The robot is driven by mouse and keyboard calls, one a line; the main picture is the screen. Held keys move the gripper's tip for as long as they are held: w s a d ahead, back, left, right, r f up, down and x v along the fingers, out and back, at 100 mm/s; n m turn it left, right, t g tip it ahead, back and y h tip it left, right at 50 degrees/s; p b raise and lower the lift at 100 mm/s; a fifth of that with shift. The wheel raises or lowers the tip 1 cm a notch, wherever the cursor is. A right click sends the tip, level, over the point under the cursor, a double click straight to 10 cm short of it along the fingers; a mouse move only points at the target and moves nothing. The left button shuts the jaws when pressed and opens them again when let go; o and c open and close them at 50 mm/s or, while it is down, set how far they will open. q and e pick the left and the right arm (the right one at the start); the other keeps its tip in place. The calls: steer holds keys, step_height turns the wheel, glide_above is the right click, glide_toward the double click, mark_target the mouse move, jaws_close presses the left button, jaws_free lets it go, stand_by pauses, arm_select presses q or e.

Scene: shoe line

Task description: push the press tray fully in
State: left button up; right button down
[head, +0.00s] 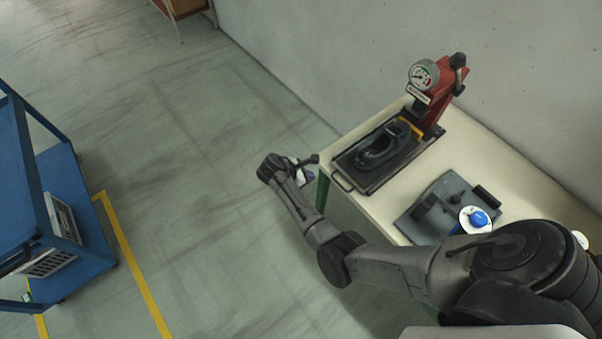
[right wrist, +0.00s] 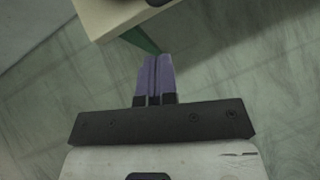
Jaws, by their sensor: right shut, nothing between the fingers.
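The press (head: 440,95) is red with a round gauge and stands on the cream table near the wall. Its dark flat tray (head: 370,180) lies in front of it towards the table's left edge, with a thin handle (head: 341,181) at its outer end. A black shoe-shaped piece (head: 378,152) sits on the tray. My right gripper (head: 306,176) is off the table's left end, beside the handle and apart from it. Its purple fingers (right wrist: 156,76) are together and empty in the right wrist view. My left gripper is not in view.
The cream table (head: 510,160) also holds a grey fixture (head: 432,212) and a white-and-blue round container (head: 475,219). The table corner shows in the right wrist view (right wrist: 100,18). A blue cart (head: 75,210) stands at far left. The floor between is clear.

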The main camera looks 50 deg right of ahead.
mark_target(338, 169)
steer(key=d+r+x, duration=0.1)
steer(key=x, duration=0.6)
steer(key=shift+s+d, duration=0.2)
steer(key=shift+s, duration=0.25)
steer(key=d, duration=0.1)
steer(key=d+p, duration=0.1)
steer(key=d, duration=0.1)
steer(key=d+p, duration=0.1)
steer(key=shift+s+d+r, duration=0.2)
steer(key=shift+s, duration=0.15)
steer(key=shift+d+f+p, duration=0.1)
steer(key=shift+d+p, duration=0.2)
steer(key=shift+d, duration=0.05)
steer(key=shift+a+f, duration=0.1)
steer(key=shift+f, duration=0.05)
